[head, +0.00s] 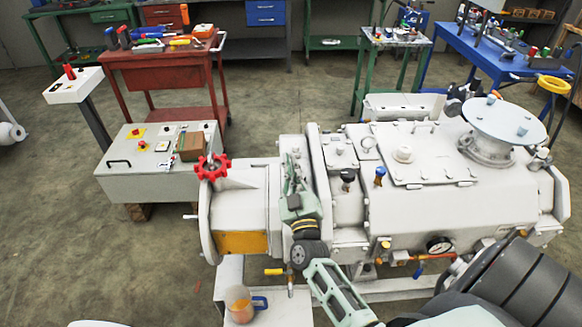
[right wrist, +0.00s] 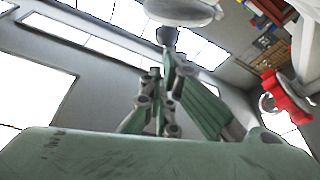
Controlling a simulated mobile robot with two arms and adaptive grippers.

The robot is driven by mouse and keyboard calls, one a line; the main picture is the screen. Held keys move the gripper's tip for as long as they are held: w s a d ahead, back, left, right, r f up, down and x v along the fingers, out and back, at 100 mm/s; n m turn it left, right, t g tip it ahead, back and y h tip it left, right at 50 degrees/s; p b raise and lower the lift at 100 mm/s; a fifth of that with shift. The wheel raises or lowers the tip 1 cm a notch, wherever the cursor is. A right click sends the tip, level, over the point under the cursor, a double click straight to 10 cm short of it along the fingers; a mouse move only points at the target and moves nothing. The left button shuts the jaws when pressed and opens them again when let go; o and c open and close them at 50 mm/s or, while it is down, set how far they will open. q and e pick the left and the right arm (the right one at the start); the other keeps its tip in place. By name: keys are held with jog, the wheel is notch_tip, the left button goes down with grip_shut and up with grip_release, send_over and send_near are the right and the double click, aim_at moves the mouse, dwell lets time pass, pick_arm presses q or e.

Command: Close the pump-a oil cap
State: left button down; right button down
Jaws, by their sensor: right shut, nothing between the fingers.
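The pale pump (head: 455,200) fills the middle and right of the head view. A black-topped knob or cap (head: 347,175) and a round white cap (head: 403,154) stand on it; I cannot tell which is the oil cap. My right gripper (head: 291,165) is shut and empty above the pump's left part, to the left of the black-topped piece. In the right wrist view its green fingers (right wrist: 163,75) point up the picture, toward a small dark piece (right wrist: 166,36) and a pale rounded form (right wrist: 183,10). Whether they touch is unclear. My left gripper is not in view.
A red handwheel (head: 212,167) stands at the pump's left end and also shows in the right wrist view (right wrist: 285,97). A control box (head: 160,155) and red cart (head: 160,75) are behind left.

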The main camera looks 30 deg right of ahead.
aim_at(304, 169)
jog(key=shift+s+d+f+m+g+h+b, duration=0.2)
jog(key=shift+d+m+h, duration=0.25)
jog(key=shift+m, duration=0.4)
jog(key=shift+s+d+f+m+g+h+b, duration=0.2)
jog(key=shift+s+d+m+h, duration=0.2)
jog(key=shift+m, duration=0.5)
jog(key=shift+s+d+f+m+g+h+b, duration=0.15)
jog(key=shift+d+m+h, duration=0.25)
jog(key=shift+m, duration=0.45)
jog(key=shift+d, duration=0.1)
